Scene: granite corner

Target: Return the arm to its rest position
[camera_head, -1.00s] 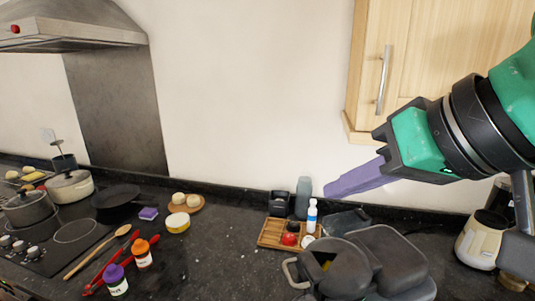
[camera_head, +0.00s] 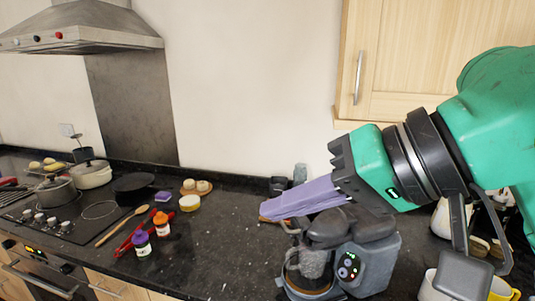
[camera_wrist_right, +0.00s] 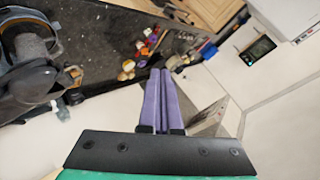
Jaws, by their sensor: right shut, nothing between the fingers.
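My right gripper (camera_head: 268,209) has purple fingers and a green and black wrist. It comes in from the right in the head view and points left. Its fingers are shut and empty, in front of the wooden tray's place and above the counter. In the right wrist view the two purple fingers (camera_wrist_right: 162,72) lie close together with nothing between them. The wooden tray and the things on it are mostly hidden behind the fingers. My left gripper is in neither view.
A dark grey appliance (camera_head: 362,262) stands on the counter just below my right arm. A wall cabinet (camera_head: 410,55) hangs above it. Pots and a hob (camera_head: 75,222) are further left. The counter's middle (camera_head: 220,255) is clear.

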